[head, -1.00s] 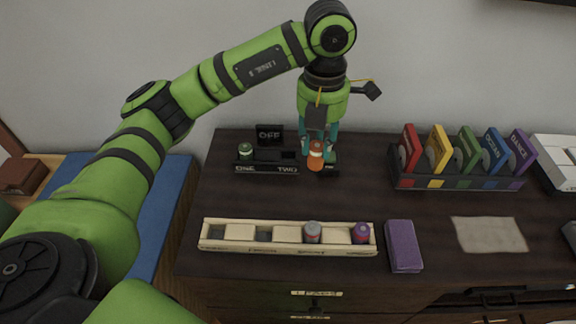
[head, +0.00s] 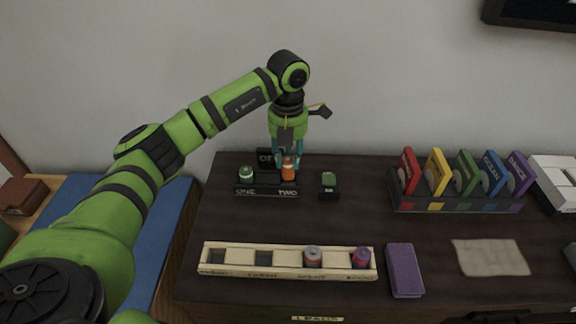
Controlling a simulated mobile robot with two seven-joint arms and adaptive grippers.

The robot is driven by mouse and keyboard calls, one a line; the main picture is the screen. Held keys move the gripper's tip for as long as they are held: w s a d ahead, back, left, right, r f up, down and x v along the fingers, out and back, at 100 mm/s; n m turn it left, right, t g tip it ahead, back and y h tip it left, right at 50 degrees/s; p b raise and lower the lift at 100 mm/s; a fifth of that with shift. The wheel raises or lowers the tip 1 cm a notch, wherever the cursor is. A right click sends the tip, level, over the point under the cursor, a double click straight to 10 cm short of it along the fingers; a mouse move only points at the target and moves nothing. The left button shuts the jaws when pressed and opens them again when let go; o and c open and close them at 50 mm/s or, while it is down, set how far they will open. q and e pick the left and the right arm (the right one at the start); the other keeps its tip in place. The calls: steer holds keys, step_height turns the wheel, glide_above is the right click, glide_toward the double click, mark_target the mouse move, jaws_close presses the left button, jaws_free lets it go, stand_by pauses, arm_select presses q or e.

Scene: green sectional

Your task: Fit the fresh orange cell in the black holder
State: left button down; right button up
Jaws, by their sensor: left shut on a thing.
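The orange cell (head: 289,173) stands upright at the "TWO" end of the black holder (head: 266,192). My left gripper (head: 287,163) is above it with its fingers shut on its upper part. I cannot tell whether the cell is fully seated in the slot. A green cell (head: 246,174) stands at the "ONE" end of the holder. My right gripper is not in view.
A black block with a green top (head: 329,185) lies right of the holder. A wooden tray (head: 231,257) in front holds a grey cell (head: 312,256) and a purple cell (head: 361,257). A purple box (head: 404,270) and a rack of coloured cards (head: 457,201) are to the right.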

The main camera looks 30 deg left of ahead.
mark_target(288, 160)
arm_select(q)
step_height(288, 160, down, 4)
steer(key=shift+s+r, duration=0.1)
steer(key=shift+r, duration=0.15)
steer(key=shift+f, duration=0.1)
steer(key=shift+f, duration=0.15)
steer(key=c, duration=0.9)
jaws_free()
steer(key=shift+r, duration=0.2)
step_height(288, 160, up, 11)
steer(key=shift+r+b, duration=0.15)
steer(key=shift+b, duration=0.2)
steer(key=shift+r, duration=0.35)
